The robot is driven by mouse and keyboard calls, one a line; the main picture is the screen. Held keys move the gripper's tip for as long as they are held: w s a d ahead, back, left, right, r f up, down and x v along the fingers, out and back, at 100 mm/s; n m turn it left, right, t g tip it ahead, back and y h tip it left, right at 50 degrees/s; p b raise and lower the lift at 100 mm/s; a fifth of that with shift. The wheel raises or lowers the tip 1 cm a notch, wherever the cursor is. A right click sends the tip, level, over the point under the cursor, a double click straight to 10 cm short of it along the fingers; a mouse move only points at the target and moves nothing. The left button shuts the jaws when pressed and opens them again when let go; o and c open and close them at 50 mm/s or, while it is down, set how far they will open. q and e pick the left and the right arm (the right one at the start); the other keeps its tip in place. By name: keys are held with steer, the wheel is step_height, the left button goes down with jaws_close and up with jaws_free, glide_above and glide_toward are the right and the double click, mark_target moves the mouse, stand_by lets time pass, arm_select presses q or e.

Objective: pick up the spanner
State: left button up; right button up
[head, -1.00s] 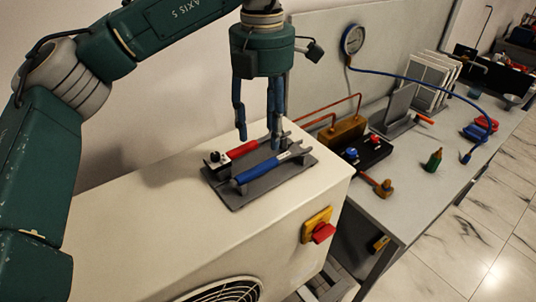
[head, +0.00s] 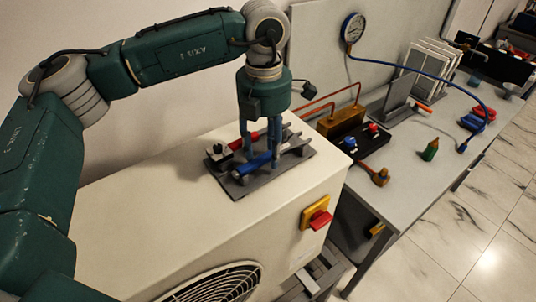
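The spanner, a blue-handled tool with a pale metal end (head: 256,163), lies on a grey tray (head: 250,188) on top of a cream box unit. A red-handled tool (head: 240,142) lies beside it, towards the wall. My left gripper (head: 262,159) points down over the tray, fingers apart, with its tips low at the blue handle. The fingers hide part of both tools. I cannot tell whether the tips touch the handle. My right gripper is not in view.
The cream unit (head: 150,215) has a red switch on a yellow plate (head: 317,215) and a fan grille. To the right, a grey bench (head: 405,185) holds a black valve block (head: 360,142), a green bottle (head: 430,150) and a blue hose. A gauge (head: 353,28) is behind.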

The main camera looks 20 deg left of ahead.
mark_target(265, 153)
arm_select(q)
steer(key=c, duration=0.8)
jaws_close()
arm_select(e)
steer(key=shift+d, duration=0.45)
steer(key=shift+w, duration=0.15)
arm_select(q)
steer(key=shift+w+r, duration=0.1)
steer(key=shift+r, duration=0.1)
